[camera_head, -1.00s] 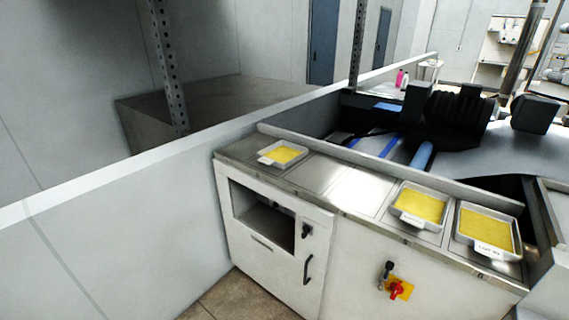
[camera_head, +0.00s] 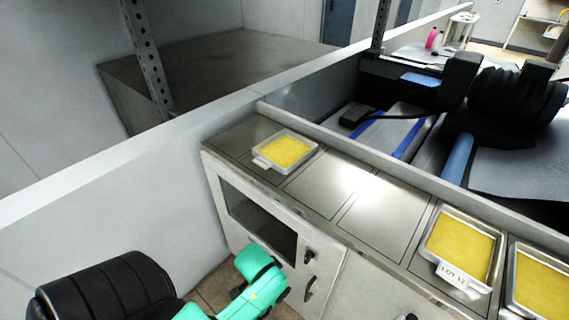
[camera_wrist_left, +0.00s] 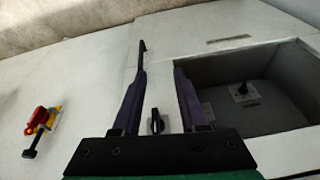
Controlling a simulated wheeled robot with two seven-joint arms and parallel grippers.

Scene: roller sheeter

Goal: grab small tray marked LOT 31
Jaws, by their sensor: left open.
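A larger tray (camera_head: 431,229) to the right bears a label that looks like LOT 12. My left arm, black and green, comes in low at the left in the head view, below the counter top; its fingers do not show there. In the left wrist view my left gripper (camera_wrist_left: 160,60) is open and empty, facing the white cabinet front. My right gripper is not in view.
Another yellow-filled tray (camera_head: 509,277) is cut off at the right edge. The counter (camera_head: 385,217) is bare between the small and larger trays. A raised ledge and roller machinery lie behind it. The cabinet has an open recess (camera_wrist_left: 245,100) and a red-and-yellow switch (camera_wrist_left: 40,121).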

